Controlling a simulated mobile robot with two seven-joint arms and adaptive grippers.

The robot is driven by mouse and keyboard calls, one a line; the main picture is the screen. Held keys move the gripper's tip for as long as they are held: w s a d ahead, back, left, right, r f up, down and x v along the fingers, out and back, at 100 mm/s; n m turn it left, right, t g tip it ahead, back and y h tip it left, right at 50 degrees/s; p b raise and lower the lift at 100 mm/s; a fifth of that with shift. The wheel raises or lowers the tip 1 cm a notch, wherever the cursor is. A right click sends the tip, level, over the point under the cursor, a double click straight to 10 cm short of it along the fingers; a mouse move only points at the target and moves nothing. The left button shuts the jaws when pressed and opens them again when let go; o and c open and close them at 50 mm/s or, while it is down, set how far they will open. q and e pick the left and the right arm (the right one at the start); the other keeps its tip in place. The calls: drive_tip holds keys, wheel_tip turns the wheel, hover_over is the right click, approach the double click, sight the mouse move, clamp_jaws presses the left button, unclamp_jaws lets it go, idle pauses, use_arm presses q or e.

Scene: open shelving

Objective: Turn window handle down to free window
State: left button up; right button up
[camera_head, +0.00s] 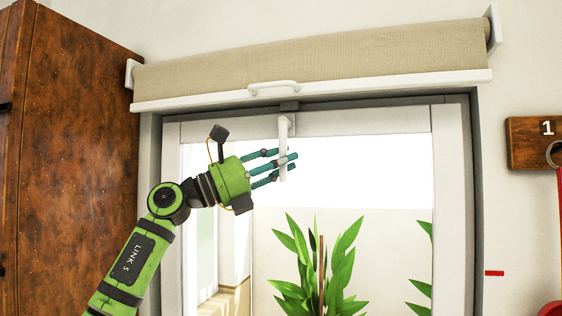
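The white window handle (284,128) is mounted on the top rail of the window frame (365,121). Its lever points straight down over the glass. My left gripper (282,164) reaches in from the left at the lower part of the lever. Its teal fingers are spread apart and open. One finger crosses the lever in the picture and covers part of it. I cannot tell whether any finger touches it. The window looks shut in its frame. My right gripper is not in view.
A rolled beige blind (320,57) with a white bottom bar and pull handle (273,87) hangs just above the window. A tall brown wooden cabinet (75,150) stands at left. A wooden rack (535,143) hangs at right. Green plants (318,270) show beyond the glass.

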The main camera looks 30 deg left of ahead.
use_arm(q)
drive_tip(key=shift+f, duration=0.1)
drive_tip(key=v, duration=1.1)
drive_tip(key=shift+s+a, duration=0.3)
drive_tip(key=shift+a+f, duration=0.1)
